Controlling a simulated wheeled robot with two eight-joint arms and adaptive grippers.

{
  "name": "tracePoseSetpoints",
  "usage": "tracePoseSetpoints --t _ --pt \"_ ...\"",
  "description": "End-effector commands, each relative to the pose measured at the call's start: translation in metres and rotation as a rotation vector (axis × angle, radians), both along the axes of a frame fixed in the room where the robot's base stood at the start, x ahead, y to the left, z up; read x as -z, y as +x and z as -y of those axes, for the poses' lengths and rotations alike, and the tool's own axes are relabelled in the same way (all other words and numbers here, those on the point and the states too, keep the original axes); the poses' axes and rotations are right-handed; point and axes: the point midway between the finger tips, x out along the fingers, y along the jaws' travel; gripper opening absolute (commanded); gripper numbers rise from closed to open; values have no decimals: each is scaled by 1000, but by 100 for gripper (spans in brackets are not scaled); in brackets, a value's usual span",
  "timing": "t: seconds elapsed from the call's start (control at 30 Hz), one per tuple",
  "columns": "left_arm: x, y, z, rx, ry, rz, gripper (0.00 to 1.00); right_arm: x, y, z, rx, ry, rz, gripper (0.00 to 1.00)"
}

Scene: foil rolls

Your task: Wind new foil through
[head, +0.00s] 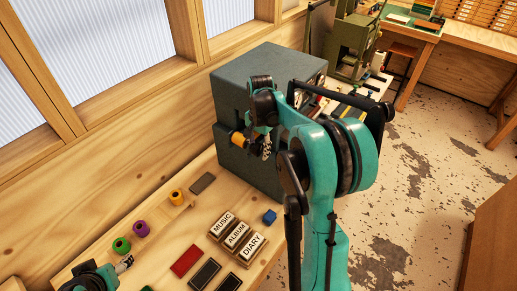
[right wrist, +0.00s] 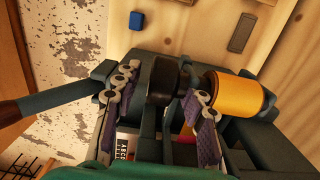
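A gold foil roll (head: 238,138) sits on the side of the dark grey-green machine (head: 240,90); it shows large in the right wrist view (right wrist: 240,93). My right gripper (head: 266,145) is at the machine beside this roll. In the right wrist view its fingers (right wrist: 163,100) stand apart, with a black cylinder (right wrist: 165,80) between or just beyond them; I cannot tell if they touch it. The gold roll is outside the right-hand finger. Green (head: 121,245), purple (head: 140,229) and orange-yellow (head: 176,197) rolls stand on the bench. My left gripper (head: 125,264) is low at the left, near the green roll.
Type blocks reading MUSIC, ALBUM and DIARY (head: 237,235) lie on the bench, with a blue block (head: 269,216), a red piece (head: 187,261), dark pieces (head: 205,274) and a grey slab (head: 202,183). A green press (head: 350,45) stands behind the machine. My right arm hides part of the machine.

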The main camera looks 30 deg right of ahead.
Motion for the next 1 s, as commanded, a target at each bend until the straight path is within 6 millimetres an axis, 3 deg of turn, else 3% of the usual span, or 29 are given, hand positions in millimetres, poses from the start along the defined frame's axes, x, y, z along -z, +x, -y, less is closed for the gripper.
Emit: tracePoseSetpoints --t 0.33,0.8,1.0 --pt "0 0 0 0 0 0 63 -9 0 0 0 -1 1 41" --pt "0 0 0 0 0 0 63 -101 2 4 1 0 0 41" --pt "0 0 0 0 0 0 63 -118 2 5 0 0 0 41"
